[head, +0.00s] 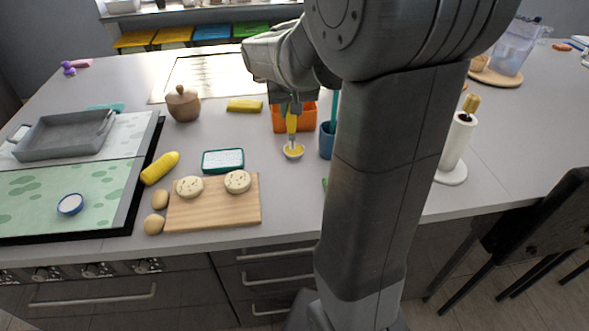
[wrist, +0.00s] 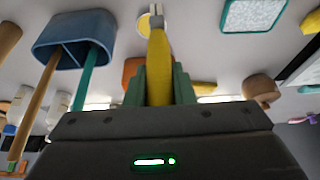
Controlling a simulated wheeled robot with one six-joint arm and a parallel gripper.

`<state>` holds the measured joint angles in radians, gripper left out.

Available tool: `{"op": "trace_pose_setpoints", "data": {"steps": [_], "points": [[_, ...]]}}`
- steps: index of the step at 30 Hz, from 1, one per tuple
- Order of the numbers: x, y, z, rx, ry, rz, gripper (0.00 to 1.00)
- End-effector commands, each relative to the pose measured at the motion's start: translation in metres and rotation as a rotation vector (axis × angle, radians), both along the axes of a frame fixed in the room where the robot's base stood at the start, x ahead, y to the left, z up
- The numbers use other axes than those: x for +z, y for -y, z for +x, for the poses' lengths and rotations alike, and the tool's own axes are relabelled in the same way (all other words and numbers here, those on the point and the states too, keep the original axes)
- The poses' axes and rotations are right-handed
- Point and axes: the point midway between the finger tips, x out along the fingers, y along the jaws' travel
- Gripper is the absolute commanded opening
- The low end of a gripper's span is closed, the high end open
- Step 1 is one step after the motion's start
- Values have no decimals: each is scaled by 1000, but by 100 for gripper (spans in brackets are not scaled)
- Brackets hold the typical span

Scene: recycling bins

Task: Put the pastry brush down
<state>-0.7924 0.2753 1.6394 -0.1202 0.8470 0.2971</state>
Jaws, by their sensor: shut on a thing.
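The pastry brush (head: 291,123) has a yellow handle and a pale head. My gripper (head: 292,106) is shut on its handle and holds it upright, head down, over the counter. The brush head is at a small pale-yellow bowl (head: 293,151); I cannot tell if it touches the bowl. In the wrist view the yellow handle (wrist: 158,62) sits between the green fingers of my gripper (wrist: 159,84). The head end points to the top of that picture, beside the bowl (wrist: 143,25).
A blue utensil cup (head: 326,142) stands close to the right of the bowl, and an orange container (head: 308,117) is just behind. A teal-rimmed dish (head: 222,161) and a wooden board (head: 213,211) with two round pastries lie to the left. Some counter before the bowl is bare.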

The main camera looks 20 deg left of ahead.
Motion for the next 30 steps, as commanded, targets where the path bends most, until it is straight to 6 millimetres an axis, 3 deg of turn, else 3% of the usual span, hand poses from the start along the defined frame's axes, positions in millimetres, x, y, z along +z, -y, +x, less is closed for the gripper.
{"op": "trace_pose_setpoints", "data": {"steps": [5, 22, 30], "points": [[-8, 1, 0, 0, -3, -3, 0], [-86, 1, 0, 0, -3, -2, 0], [-96, 0, 0, -1, -1, 1, 0]]}}
